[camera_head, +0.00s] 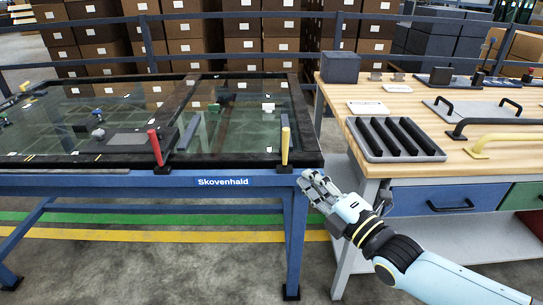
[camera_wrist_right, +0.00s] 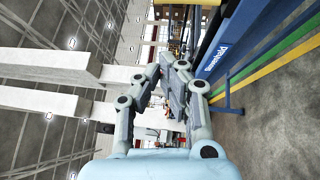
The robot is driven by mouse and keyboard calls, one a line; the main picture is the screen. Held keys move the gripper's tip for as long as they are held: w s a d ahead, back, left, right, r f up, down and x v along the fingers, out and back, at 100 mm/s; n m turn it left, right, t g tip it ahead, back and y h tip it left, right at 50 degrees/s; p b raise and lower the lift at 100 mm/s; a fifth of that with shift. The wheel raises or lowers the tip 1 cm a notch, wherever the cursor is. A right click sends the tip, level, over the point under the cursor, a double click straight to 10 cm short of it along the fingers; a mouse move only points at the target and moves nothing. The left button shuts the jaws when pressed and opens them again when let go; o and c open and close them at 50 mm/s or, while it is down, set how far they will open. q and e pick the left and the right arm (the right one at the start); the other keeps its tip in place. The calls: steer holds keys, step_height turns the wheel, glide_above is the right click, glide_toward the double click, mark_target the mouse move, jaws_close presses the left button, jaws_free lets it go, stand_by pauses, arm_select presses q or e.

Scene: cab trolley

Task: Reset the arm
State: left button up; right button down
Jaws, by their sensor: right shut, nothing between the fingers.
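My right gripper (camera_head: 313,183) is shut and empty in the head view. It hangs in the gap between the glass-topped table (camera_head: 118,178) and the wooden workbench (camera_head: 372,164), near the table's right front corner. Its arm comes in from the lower right. In the wrist view, the same gripper (camera_wrist_right: 173,65) fills the middle, with nothing between its fingers. The blue Skovenhald rail of the table shows to its right there. My left gripper is not in view.
The table carries a red handle (camera_head: 156,148) and a yellow handle (camera_head: 285,146) at its front edge. A black slotted tray (camera_head: 357,144) and a metal plate with handles (camera_head: 470,107) lie on the workbench. Stacked boxes (camera_head: 236,30) stand behind a blue railing. Floor in front is clear.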

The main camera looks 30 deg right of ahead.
steer(key=s+f+m+g+h+b, duration=0.1)
steer(key=s+f+m+g, duration=0.2)
steer(key=s+f, duration=0.55)
steer(key=s+f+m+g+b, duration=0.1)
steer(key=s+f+m+g, duration=0.25)
steer(key=f, duration=1.05)
steer(key=s+f+m+g+h+b, duration=0.15)
steer(key=s+f+g, duration=0.35)
steer(key=f, duration=0.6)
steer(key=s+a+f+m+g, duration=0.1)
steer(key=s+f+m+g, duration=0.2)
steer(key=s, duration=0.9)
steer(key=s+a+f+m+g, duration=0.1)
steer(key=s+f+m+g, duration=0.3)
steer(key=s+f+m, duration=0.4)
steer(key=s, duration=0.4)
steer(key=shift+s+a+y, duration=0.25)
steer(key=shift+s+y, duration=0.05)
steer(key=shift+y, duration=0.05)
steer(key=shift+s, duration=0.1)
